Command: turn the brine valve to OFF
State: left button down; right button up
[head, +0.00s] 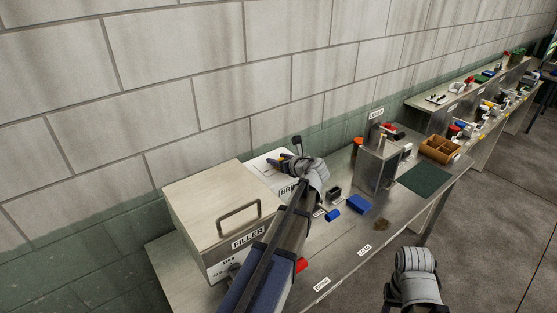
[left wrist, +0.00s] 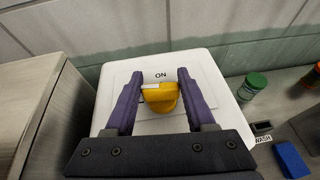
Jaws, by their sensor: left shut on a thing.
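The brine valve is a yellow knob (left wrist: 160,97) on the sloped top of a white box (left wrist: 209,87), with the word ON above it in the left wrist view. A pale bar marks the knob's upper left edge. No OFF word shows. My left gripper (left wrist: 159,74) has its purple fingers on both sides of the knob and is shut on it. In the head view the hand hides most of the knob and part of the box (head: 262,164). My right gripper (head: 414,283) is at the lower right, away from the valve, and its fingers are hard to make out.
A large filler box (head: 205,185) with a handle stands left of the brine box. On the bench to the right are a blue block (head: 360,204), a metal stand (head: 372,165), a green mat (head: 425,180) and a wooden tray (head: 440,148).

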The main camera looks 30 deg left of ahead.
dwell(0.5)
pick_arm(q)
jog(key=shift+c, duration=1.2)
grip_release()
jog(key=shift+d, duration=0.1)
jog(key=p+v, duration=0.2)
jog(key=v, duration=0.4)
jog(key=shift+r+p, duration=0.2)
jog(key=shift+p, duration=0.1)
jog(key=shift+s+d+r, duration=0.2)
jog(key=shift+s+d, duration=0.1)
jog(key=shift+d, duration=0.35)
jog(key=shift+f, duration=0.1)
